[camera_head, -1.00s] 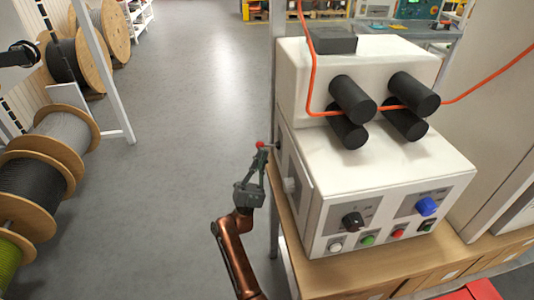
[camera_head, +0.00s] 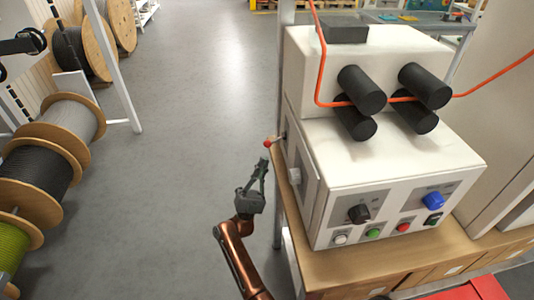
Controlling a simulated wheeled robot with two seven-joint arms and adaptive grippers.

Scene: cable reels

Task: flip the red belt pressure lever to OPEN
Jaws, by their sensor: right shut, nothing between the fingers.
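The red belt pressure lever (camera_head: 268,142) is a short rod with a red ball end. It sticks out from the left side of the white machine (camera_head: 400,180). The ball points left and slightly down in the picture. My right gripper (camera_head: 264,166) is shut and empty, with its tips just below the red ball and seemingly apart from it. No OPEN marking by the lever is readable.
An orange cable (camera_head: 322,75) runs between black rollers (camera_head: 362,90) on the machine. The machine stands on a wooden bench (camera_head: 375,272). Cable reels (camera_head: 40,165) stand at left, beside a white post (camera_head: 118,75). The grey floor (camera_head: 190,110) between is clear.

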